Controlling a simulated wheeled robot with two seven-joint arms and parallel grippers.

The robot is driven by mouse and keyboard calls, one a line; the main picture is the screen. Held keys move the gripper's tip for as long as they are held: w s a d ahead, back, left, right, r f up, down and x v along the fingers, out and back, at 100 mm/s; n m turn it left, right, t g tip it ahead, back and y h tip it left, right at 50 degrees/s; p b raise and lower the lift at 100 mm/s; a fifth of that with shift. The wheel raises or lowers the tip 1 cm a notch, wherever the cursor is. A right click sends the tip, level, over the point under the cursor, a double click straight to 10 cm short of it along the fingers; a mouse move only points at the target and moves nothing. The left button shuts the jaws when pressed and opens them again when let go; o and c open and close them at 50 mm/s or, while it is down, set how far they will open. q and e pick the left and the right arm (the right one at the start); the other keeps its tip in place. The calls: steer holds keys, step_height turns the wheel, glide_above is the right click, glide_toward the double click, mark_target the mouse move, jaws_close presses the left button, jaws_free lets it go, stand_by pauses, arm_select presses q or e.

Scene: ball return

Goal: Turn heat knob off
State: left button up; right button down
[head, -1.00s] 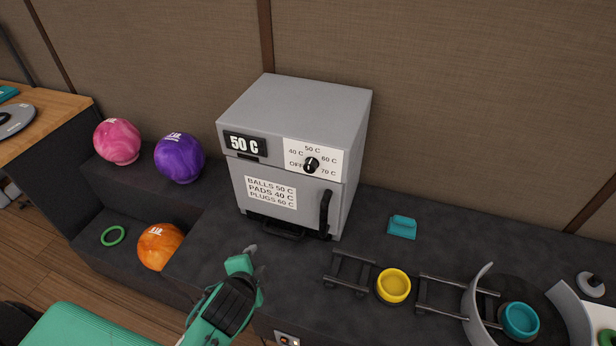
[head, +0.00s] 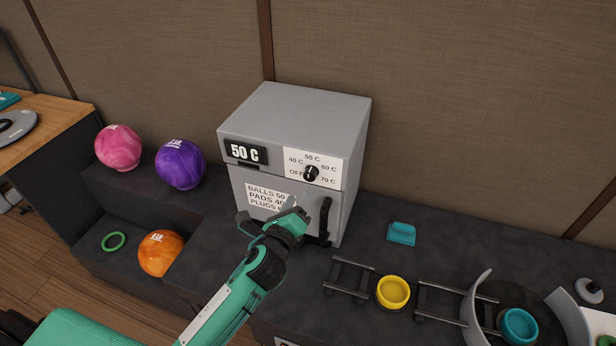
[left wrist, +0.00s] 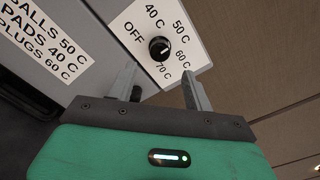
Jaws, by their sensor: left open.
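A grey heater box (head: 290,115) stands on the dark counter, with a display (head: 246,152) reading 50 C. Its black heat knob (head: 311,174) sits on a white dial panel marked OFF and 40 C to 70 C. In the left wrist view the knob (left wrist: 159,48) has its white mark toward 50 C. My left gripper (head: 290,207) is in front of the heater door, below the knob, and covers part of the door label. In the left wrist view its fingers (left wrist: 158,80) are apart and empty, with the knob just beyond them. My right gripper is not in view.
The door handle (head: 325,220) stands out right of my left gripper. Pink (head: 118,148), purple (head: 180,164) and orange (head: 160,252) balls sit at the left. A teal block (head: 401,233) and a yellow ring-like cup (head: 393,292) are on the counter at the right.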

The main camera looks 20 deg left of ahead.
mark_target(309, 179)
arm_select(q)
steer(key=w+p, duration=0.1)
steer(key=w, duration=0.6)
steer(key=shift+w+d, duration=0.15)
steer(key=shift+w, duration=0.25)
steer(key=c, duration=1)
